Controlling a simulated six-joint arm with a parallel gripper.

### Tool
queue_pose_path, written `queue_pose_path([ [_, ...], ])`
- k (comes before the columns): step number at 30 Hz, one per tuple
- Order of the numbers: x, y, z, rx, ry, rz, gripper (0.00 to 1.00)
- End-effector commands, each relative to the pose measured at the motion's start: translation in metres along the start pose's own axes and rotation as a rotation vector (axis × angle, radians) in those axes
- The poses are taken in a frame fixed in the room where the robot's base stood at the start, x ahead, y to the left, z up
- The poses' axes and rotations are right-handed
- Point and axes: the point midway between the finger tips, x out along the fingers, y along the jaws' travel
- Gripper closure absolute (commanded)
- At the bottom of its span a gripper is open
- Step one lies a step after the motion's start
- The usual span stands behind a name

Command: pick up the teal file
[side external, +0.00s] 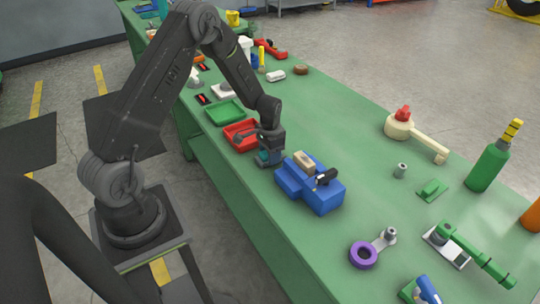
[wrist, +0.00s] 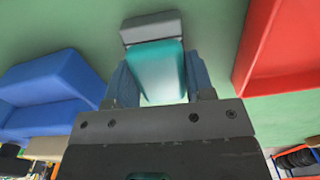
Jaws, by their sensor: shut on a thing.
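The teal file (wrist: 157,72) is between the two fingers of my gripper (wrist: 157,85) in the wrist view, with a grey block-like end (wrist: 151,27) beyond it. My gripper is shut on it. In the side external view my gripper (side external: 270,152) is low over the green bench, between the red tray and the blue block. A bit of teal (side external: 268,157) shows at the fingers there; most of the file is hidden. I cannot tell whether it touches the bench.
A red tray (side external: 233,143) lies close behind my gripper and a blue block (side external: 322,200) with a tan piece on it close in front. A green tray (side external: 224,112) is farther back. The green bench (side external: 335,125) is bare to the right of my gripper.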

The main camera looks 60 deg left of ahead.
Motion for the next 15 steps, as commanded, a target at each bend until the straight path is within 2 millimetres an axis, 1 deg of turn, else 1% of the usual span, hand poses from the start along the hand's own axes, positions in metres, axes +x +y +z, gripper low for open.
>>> queue_pose_path([
  [4, -0.004, 0.0, -0.001, 0.0, 0.002, -0.001, 0.76],
  [7, -0.012, 0.0, -0.001, 0.0, 0.004, -0.001, 0.76],
  [11, -0.031, -0.001, -0.001, 0.0, 0.006, -0.002, 0.76],
  [13, -0.046, -0.001, 0.0, 0.0, 0.006, -0.001, 0.76],
  [15, -0.053, -0.013, 0.015, -0.007, 0.003, 0.0, 0.76],
])
